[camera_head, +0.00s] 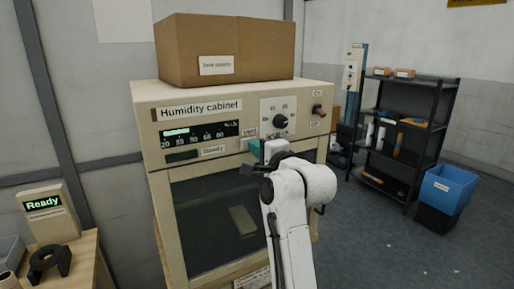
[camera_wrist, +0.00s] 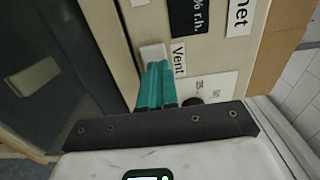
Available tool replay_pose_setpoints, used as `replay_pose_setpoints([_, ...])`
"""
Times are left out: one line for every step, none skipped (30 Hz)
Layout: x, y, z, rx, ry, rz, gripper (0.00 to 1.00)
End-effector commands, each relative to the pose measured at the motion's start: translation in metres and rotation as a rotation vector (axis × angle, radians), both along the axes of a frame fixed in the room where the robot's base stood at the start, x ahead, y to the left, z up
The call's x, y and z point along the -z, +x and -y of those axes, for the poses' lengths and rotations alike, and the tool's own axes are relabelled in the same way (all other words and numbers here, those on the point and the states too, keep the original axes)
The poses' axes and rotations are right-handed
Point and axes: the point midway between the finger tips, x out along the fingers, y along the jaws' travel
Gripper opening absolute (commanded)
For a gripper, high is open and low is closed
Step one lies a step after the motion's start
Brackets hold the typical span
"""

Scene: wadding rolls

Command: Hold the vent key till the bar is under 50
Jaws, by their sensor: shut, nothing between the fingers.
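The humidity cabinet (camera_head: 158,185) stands ahead of me, with a dark display (camera_head: 200,133) on its upper panel. The display's pale green bar runs from the left and appears to end between the 35 and 50 marks, close to 50. The Vent label (camera_head: 250,133) sits right of the display. The pale vent key shows in the wrist view (camera_wrist: 153,51) beside that label. My gripper (camera_head: 254,147) is shut and empty, its teal fingertips (camera_wrist: 158,68) at the key. I cannot tell whether they touch or press it.
A small dark window labelled Steady (camera_head: 212,150) lies under the display. A dial (camera_head: 281,121) and a toggle switch (camera_head: 318,111) are to the right. A cardboard box (camera_head: 225,50) sits on top. A box reading Ready (camera_head: 46,208) stands on a bench at left. Shelving and a blue bin (camera_head: 447,190) are at right.

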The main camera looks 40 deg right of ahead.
Motion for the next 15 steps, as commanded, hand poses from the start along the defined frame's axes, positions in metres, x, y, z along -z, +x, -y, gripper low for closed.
replay_pose_setpoints([0.0,0.0,0.002,0.002,0.001,-0.002,0.0])
replay_pose_setpoints([0.0,0.0,0.002,0.003,0.001,-0.002,0.0])
replay_pose_setpoints([0.002,-0.005,0.001,0.004,-0.001,-0.001,0.0])
replay_pose_setpoints([0.002,-0.008,0.001,0.004,-0.001,-0.001,0.0])
replay_pose_setpoints([0.003,-0.011,0.0,0.004,0.0,-0.002,0.0])
replay_pose_setpoints([0.002,-0.015,-0.001,0.005,-0.001,-0.001,0.0])
replay_pose_setpoints([0.003,-0.018,-0.002,0.005,-0.001,-0.001,0.0])
replay_pose_setpoints([0.003,-0.022,-0.003,0.005,0.0,-0.002,0.0])
replay_pose_setpoints([0.003,-0.026,-0.004,0.006,0.0,-0.002,0.0])
replay_pose_setpoints([0.003,-0.03,-0.005,0.006,0.0,-0.002,0.0])
replay_pose_setpoints([0.003,-0.034,-0.006,0.006,-0.001,-0.001,0.0])
replay_pose_setpoints([0.003,-0.039,-0.007,0.006,0.0,-0.002,0.0])
replay_pose_setpoints([0.003,-0.043,-0.008,0.007,-0.001,-0.001,0.0])
replay_pose_setpoints([0.003,-0.047,-0.009,0.007,0.0,-0.002,0.0])
replay_pose_setpoints([0.004,-0.053,-0.011,0.007,0.0,-0.002,0.0])
